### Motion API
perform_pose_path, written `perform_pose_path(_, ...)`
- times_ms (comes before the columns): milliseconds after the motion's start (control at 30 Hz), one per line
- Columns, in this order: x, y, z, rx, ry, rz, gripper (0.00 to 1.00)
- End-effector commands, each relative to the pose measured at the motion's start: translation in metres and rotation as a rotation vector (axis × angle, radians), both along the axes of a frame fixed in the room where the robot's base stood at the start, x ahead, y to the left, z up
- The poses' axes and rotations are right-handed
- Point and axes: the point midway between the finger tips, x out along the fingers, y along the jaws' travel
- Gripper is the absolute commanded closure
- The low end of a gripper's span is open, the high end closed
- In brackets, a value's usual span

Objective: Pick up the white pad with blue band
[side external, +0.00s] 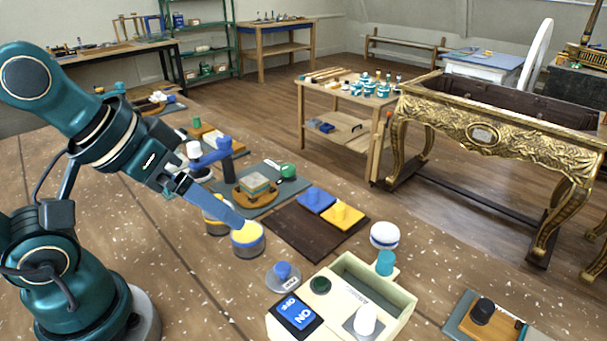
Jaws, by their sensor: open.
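The white pad with blue band (384,235) is a small round white piece with a dark blue stripe around it. It sits on the speckled brown worktop, just behind the cream tray's far right corner. My gripper (236,187) is open, with its blue fingers spread apart and nothing seen between them. It is well to the left of the pad. The lower fingertip overlaps a yellow-topped grey tin (248,241) in the picture; I cannot tell whether they touch.
A cream tray (403,300) stands in front of the pad, with a teal cylinder (385,263) at its far right corner. A dark board (290,232) with blue and yellow pads lies between gripper and pad. A wooden block (494,322) is at front right. Bare worktop lies right of the pad.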

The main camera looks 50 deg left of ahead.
Motion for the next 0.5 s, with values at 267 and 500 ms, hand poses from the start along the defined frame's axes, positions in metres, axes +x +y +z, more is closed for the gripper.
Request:
perform_pose_path(267, 0.103, -0.05, 0.127, -0.839, -0.297, 0.481, 0.0)
perform_pose_path(500, 0.192, -0.043, 0.187, -1.558, -0.261, 0.998, 0.0)
